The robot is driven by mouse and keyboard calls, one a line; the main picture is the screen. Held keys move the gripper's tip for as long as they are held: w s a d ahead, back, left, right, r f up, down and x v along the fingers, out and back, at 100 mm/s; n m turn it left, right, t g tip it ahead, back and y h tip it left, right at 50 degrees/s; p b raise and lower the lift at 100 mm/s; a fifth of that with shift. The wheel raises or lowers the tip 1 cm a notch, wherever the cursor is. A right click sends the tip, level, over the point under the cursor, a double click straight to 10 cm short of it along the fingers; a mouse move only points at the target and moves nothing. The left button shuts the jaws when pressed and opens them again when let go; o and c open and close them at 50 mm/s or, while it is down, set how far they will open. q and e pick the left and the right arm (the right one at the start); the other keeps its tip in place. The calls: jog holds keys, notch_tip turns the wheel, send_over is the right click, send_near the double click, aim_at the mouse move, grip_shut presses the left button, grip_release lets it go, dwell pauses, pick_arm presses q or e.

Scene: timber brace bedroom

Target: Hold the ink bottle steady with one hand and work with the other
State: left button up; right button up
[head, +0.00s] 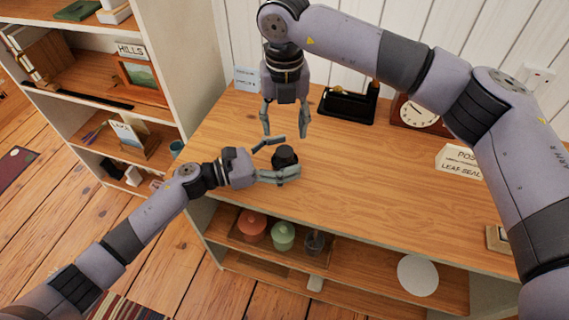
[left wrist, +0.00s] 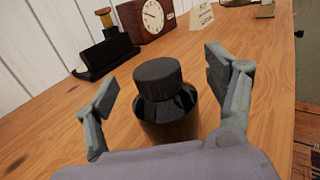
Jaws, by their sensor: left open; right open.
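The ink bottle (head: 285,160) is dark with a black ribbed cap and stands upright on the wooden tabletop, near its front left part. It also shows in the left wrist view (left wrist: 165,112), with its cap on. My left gripper (head: 274,157) is open around the bottle, one finger on each side. In the left wrist view (left wrist: 160,85) gaps show between both fingers and the bottle. My right gripper (head: 286,134) is open, points down and is empty. It hangs above the table, behind the bottle in the head view.
A black stand (head: 348,104), a clock (head: 416,114) and a lettered card (head: 460,158) stand along the table's back. A small card (head: 246,79) is at the back left. A shelf below holds red and green lidded pots (head: 283,236). The tabletop's middle is clear.

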pick_arm(q)
jog(key=shift+c, duration=0.2)
grip_shut()
dwell(0.7)
